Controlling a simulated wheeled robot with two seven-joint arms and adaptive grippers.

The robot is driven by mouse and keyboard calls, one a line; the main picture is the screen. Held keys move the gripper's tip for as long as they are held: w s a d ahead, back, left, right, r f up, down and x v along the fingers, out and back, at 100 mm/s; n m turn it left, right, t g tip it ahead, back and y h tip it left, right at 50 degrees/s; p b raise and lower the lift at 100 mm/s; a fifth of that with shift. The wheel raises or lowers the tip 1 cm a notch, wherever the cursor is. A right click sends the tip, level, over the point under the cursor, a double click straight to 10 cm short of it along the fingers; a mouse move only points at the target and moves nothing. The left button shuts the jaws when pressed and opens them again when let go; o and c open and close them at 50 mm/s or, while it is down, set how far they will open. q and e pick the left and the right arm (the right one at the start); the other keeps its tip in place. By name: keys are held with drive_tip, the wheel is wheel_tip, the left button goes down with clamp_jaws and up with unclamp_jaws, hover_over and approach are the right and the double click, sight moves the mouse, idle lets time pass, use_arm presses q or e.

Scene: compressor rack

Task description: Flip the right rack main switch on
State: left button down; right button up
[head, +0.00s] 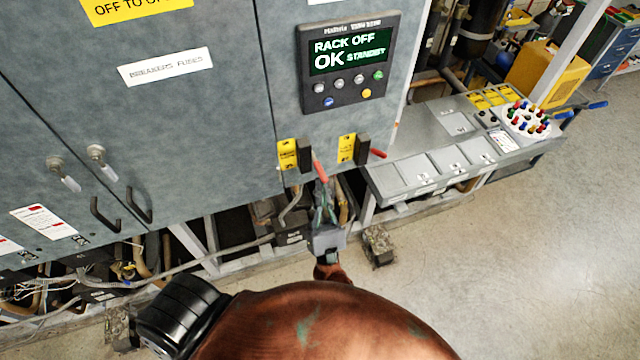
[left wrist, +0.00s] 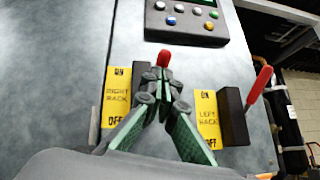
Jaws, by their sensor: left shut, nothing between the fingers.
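The right rack main switch is a black box (head: 304,155) with a red lever (head: 320,172), beside a yellow label. In the left wrist view the label (left wrist: 117,98) reads RIGHT RACK, with ON at top and OFF at bottom. My left gripper (head: 321,187) is shut and empty, its tips at the lever's lower end in the head view. In the left wrist view the shut fingers (left wrist: 162,75) hide most of the lever; only its red tip (left wrist: 163,58) shows just past them. I cannot tell whether they touch. My right gripper is not in view.
The left rack switch (head: 361,148) with its red lever (head: 378,153) sits close to the right. The display (head: 349,52) above reads RACK OFF, OK STANDBY. A grey sloped console (head: 405,172) juts out at right. Cabinet handles (head: 105,212) are at left. Open floor lies at lower right.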

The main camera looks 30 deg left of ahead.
sight(322, 178)
use_arm(q)
drive_tip(key=shift+d+r, duration=0.15)
drive_tip(key=shift+r, duration=2.25)
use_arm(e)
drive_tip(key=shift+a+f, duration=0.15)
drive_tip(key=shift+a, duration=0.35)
use_arm(q)
drive_tip(key=shift+r, duration=0.15)
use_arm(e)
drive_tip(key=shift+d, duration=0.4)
